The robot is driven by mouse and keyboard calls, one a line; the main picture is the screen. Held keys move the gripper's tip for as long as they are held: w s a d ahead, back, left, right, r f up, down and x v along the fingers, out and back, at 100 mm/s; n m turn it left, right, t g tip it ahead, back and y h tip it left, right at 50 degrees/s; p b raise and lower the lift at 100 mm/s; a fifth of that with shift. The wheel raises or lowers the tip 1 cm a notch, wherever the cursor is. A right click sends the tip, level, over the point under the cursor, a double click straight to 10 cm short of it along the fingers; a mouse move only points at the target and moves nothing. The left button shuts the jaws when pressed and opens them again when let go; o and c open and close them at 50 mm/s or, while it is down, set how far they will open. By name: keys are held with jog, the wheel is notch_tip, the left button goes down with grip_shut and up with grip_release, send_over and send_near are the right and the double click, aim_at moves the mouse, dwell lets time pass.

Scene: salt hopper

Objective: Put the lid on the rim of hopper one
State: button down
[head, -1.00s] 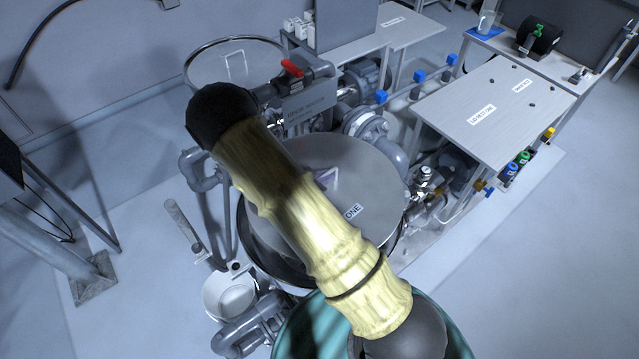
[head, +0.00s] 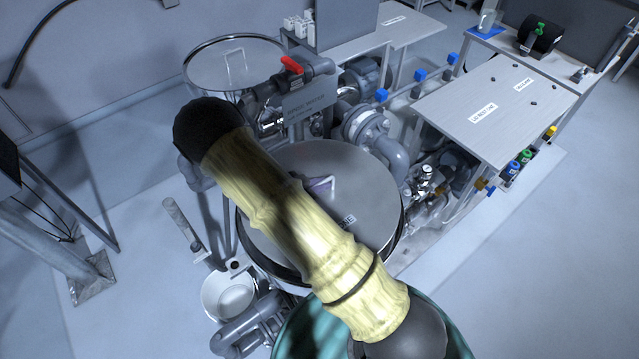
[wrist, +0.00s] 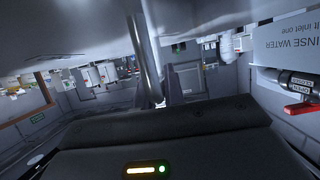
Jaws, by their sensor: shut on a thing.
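The lid (head: 375,175) is a round grey metal disc with a label partly hidden by my arm. It lies over the mouth of hopper one (head: 275,263) and looks nearly level and centred. A dark edge shows around its lower left and right; I cannot tell whether the lid touches the rim. The lid's handle (head: 321,187) shows partly beside my arm. In the wrist view my gripper (wrist: 168,92) is shut on the handle's metal bar (wrist: 144,50), with the lid's pale surface (wrist: 85,25) filling the top. My arm hides the gripper in the head view.
A second lidded hopper (head: 225,65) stands behind at the left. A red-handled valve (head: 291,64) and a rinse water sign (head: 308,103) stand just behind hopper one. Pipes and a bench (head: 490,105) are at the right. A white bucket (head: 230,297) stands at the front left.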

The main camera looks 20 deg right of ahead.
aim_at(320, 196)
jog(key=shift+f+b, duration=1.7)
jog(key=shift+f, duration=0.75)
jog(key=shift+f+b, duration=0.35)
jog(key=shift+f, duration=0.2)
jog(key=c, duration=1.4)
grip_release()
jog(key=shift+s+a, duration=0.1)
jog(key=shift+a, duration=0.05)
jog(key=b+v, duration=0.3)
jog(key=v, duration=1.3)
jog(key=shift+b, duration=0.35)
jog(key=shift+s+a+r, duration=0.25)
jog(key=shift+a+r, duration=0.05)
jog(key=shift+a, duration=0.1)
